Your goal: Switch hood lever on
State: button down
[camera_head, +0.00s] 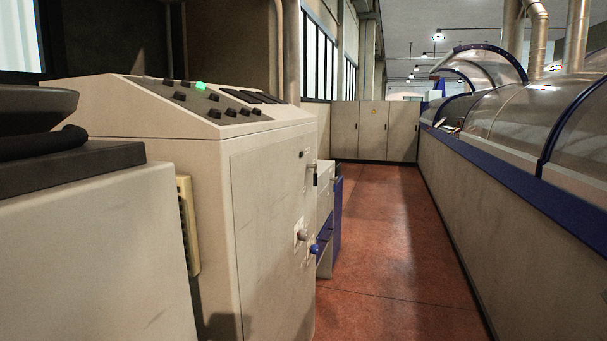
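A beige control cabinet (275,205) stands at left centre, with a sloped panel on top. On its right-hand face is a small dark upright handle (314,175). Lower on that face is a light knob (302,236) on a square plate, and a blue knob (316,249) shows beside it near the cabinet's edge. I cannot tell which of these, if any, is the hood lever, or its position. Large curved transparent hoods (520,110) cover the long machine on the right; they look closed nearby, and one farther off (480,65) stands raised. My gripper is not in view.
The sloped panel carries dark buttons and a lit green one (201,86). A clear red floor aisle (390,240) runs between the cabinet and the blue-edged machine wall (480,210). Grey cabinets (372,132) close off its far end. A low blue-and-white unit (328,220) stands beyond the control cabinet.

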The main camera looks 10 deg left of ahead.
aim_at(315, 175)
jog(key=i+l+u, duration=0.15)
jog(key=i+u, duration=0.25)
jog(key=i, duration=0.15)
jog(key=i+l+u, duration=0.4)
jog(key=i+j, duration=0.1)
